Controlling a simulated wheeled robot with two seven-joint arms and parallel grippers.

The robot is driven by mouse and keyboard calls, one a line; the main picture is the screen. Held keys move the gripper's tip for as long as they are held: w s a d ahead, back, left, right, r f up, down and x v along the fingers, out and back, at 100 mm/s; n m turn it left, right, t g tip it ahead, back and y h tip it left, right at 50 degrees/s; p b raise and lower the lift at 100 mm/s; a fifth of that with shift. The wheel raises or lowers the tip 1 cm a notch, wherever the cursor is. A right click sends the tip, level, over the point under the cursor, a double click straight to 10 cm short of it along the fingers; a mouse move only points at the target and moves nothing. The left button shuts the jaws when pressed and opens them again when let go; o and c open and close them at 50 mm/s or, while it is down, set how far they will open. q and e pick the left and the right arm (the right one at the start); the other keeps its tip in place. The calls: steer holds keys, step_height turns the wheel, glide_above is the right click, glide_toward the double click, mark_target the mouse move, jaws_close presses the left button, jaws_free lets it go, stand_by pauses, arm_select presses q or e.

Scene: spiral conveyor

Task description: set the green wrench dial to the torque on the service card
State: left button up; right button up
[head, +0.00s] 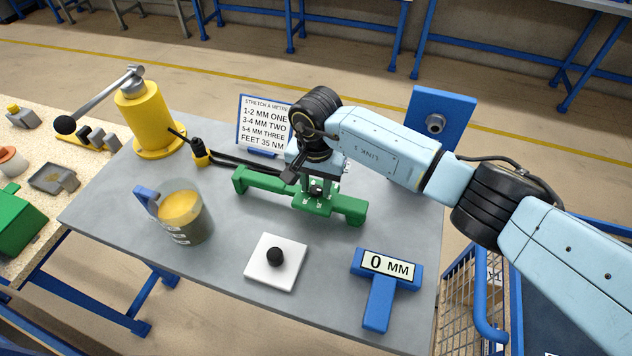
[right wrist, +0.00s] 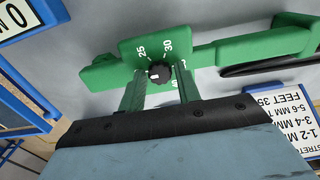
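The green wrench (head: 345,205) lies on the grey table and also shows in the right wrist view (right wrist: 215,52). Its small black dial (right wrist: 160,73) sits on a green plate with white marks 25 and 30; another mark is partly hidden by a finger. I cannot read the dial's setting. My right gripper (head: 318,190) is over the plate, its two fingers apart on either side of the dial (right wrist: 160,85); contact is unclear. The service card (head: 264,124) stands behind the wrench. Its last line reads FEET 35 NM. My left gripper is out of view.
A blue gauge (head: 379,310) reads 0 MM. A white plate with a black knob (head: 275,257), a mug (head: 184,216) and a yellow post with a lever (head: 148,118) stand on the table. A blue panel (head: 440,112) stands behind my right arm. The front left of the table is clear.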

steer(key=c, duration=0.6)
